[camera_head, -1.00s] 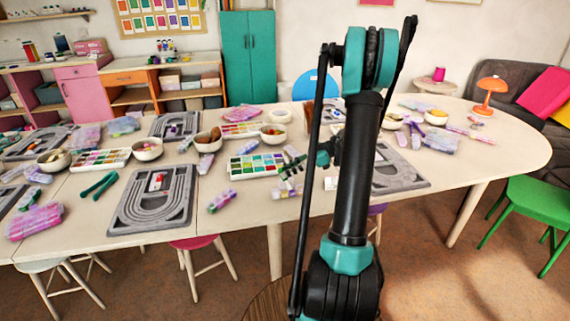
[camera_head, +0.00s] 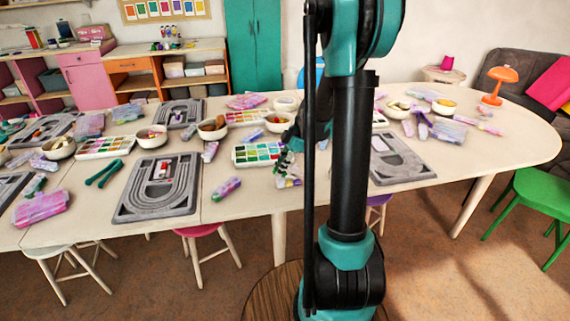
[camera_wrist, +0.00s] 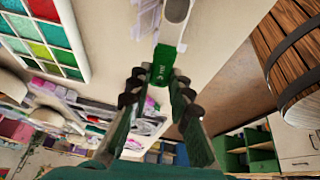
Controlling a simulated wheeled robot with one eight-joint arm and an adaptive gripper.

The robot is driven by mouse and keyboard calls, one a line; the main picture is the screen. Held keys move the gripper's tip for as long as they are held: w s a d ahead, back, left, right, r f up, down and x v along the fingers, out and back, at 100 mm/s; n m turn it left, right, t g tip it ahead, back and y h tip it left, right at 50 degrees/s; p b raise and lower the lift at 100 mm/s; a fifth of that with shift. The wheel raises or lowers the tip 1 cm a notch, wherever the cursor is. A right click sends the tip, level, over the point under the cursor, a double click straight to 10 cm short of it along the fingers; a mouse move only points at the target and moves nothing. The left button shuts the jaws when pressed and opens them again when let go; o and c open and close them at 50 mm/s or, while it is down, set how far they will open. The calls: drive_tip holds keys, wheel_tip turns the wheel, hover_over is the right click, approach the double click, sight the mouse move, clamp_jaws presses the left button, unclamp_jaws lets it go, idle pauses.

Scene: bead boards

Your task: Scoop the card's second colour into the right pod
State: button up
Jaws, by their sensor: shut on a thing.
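My gripper (camera_wrist: 158,95) is shut on a green handle (camera_wrist: 164,62) with a pale, scoop-like end (camera_wrist: 174,14) in the wrist view. In the head view my gripper (camera_head: 287,163) is small and partly hidden beside my arm, just right of a white tray of coloured beads (camera_head: 258,154). A tray with many-coloured compartments also shows at the wrist view's upper left (camera_wrist: 48,38). A grey bead board (camera_head: 128,208) lies left of the tray, with small items in its middle. I cannot make out the card or the right pod for certain.
Bowls, such as one with beads (camera_head: 152,137), pink-purple pouches (camera_head: 42,206) and green pliers-like tools (camera_head: 103,173) crowd the long table. Another grey board (camera_head: 402,172) lies right of my arm. Stools (camera_head: 208,232) and a green chair (camera_head: 528,212) stand along the near side.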

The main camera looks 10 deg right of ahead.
drive_tip(key=a+f+h, duration=0.1)
drive_tip(key=a+h, duration=0.1)
drive_tip(key=shift+f+h, duration=0.15)
drive_tip(key=shift+h, duration=0.15)
drive_tip(key=shift+a+r+h, duration=0.3)
drive_tip(key=shift+r+h, duration=0.15)
drive_tip(key=shift+r, duration=0.4)
drive_tip(key=shift+a+r+h, duration=0.25)
drive_tip(key=shift+r+h, duration=0.2)
drive_tip(key=shift+r, duration=0.35)
